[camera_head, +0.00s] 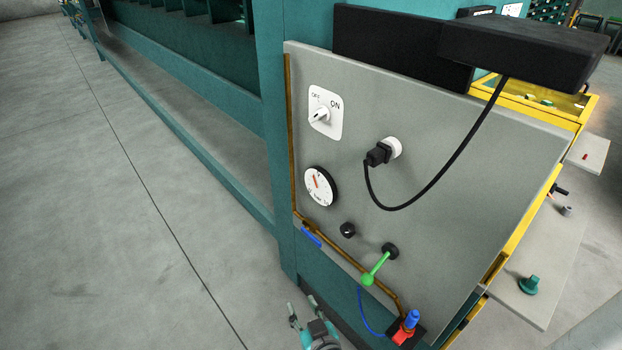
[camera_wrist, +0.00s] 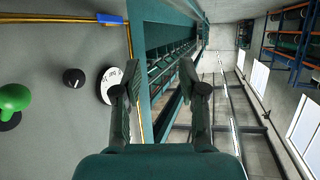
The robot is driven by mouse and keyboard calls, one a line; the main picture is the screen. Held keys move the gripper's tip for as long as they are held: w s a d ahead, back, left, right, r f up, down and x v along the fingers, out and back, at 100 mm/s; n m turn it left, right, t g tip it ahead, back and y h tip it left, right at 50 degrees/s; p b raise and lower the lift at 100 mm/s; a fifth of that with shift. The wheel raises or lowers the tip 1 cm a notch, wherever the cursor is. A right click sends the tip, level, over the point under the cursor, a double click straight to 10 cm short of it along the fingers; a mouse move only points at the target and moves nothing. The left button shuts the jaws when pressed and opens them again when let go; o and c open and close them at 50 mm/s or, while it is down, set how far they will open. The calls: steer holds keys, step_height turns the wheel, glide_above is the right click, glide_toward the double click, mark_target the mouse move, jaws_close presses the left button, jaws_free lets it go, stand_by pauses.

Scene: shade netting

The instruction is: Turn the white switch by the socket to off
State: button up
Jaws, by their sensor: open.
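The white switch (camera_head: 325,113) is on the upper left of the grey panel (camera_head: 450,200). Its plate reads OFF at upper left and ON at upper right, and its white knob slants from lower left up toward the ON side. To its right is the white socket (camera_head: 395,146) with a black plug (camera_head: 378,154) in it. My gripper (camera_head: 303,309) is low in the head view, below the panel's lower left part, well below the switch and touching nothing. In the wrist view its two fingers (camera_wrist: 158,80) are apart and empty. The switch is not seen there.
A round dial (camera_head: 320,187) is below the switch; it also shows beside my left finger (camera_wrist: 106,88). A black knob (camera_head: 347,230), green lever (camera_head: 376,268), blue-handled pipe (camera_head: 311,237) and red-blue valve (camera_head: 406,328) are lower. A black cable (camera_head: 440,181) hangs right. Floor at left is clear.

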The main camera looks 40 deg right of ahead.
steer(key=w+d+r+m+h, duration=0.4)
steer(key=w+r, duration=0.2)
steer(key=w, duration=0.4)
steer(key=m+g+h, duration=0.6)
steer(key=m+g, duration=0.3)
steer(key=m, duration=0.7)
glide_toward(313, 118)
steer(key=x, duration=0.9)
steer(key=shift+d, duration=0.25)
jaws_close()
